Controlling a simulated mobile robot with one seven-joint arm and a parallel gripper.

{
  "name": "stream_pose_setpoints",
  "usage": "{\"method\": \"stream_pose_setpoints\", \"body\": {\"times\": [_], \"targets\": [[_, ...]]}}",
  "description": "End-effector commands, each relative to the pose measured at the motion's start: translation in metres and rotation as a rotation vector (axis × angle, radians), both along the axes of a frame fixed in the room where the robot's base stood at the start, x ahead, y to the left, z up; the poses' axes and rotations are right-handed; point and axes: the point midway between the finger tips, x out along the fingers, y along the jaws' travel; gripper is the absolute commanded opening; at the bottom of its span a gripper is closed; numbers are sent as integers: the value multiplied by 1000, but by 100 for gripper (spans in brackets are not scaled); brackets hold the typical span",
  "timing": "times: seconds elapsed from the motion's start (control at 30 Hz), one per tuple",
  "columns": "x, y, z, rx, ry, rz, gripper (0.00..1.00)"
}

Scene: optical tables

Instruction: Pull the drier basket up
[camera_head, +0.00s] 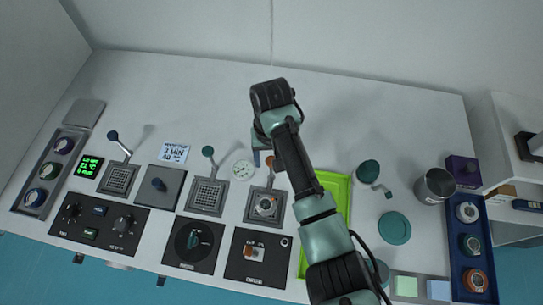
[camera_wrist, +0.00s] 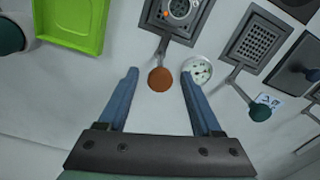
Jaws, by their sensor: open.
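The drier basket seems to be the right-hand square mesh basket (camera_head: 265,205), low in its grey frame, with a round metal part (camera_head: 266,206) in it. Its handle ends in an orange-brown knob (camera_head: 270,161). In the wrist view the basket's frame (camera_wrist: 203,20) is at the top, with the knob (camera_wrist: 161,79) at the end of its rod. My gripper (camera_head: 262,152) is open. In the wrist view the knob shows between the two blue fingertips (camera_wrist: 160,78), and neither finger visibly touches it. The arm hides part of the knob's surroundings in the head view.
A white round dial (camera_head: 242,169) lies close beside one finger. A lime green tray (camera_head: 339,187) lies right of the basket. The table behind is clear.

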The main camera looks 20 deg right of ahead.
Motion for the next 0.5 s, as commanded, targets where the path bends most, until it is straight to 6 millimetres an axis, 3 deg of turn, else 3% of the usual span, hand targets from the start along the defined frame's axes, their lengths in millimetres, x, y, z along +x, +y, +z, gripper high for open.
{"method": "stream_pose_setpoints", "body": {"times": [0.17, 0.5], "targets": [[1, 0, 23, -1, -6, 1, 66], [0, -1, 106, -3, -2, -1, 66]]}}
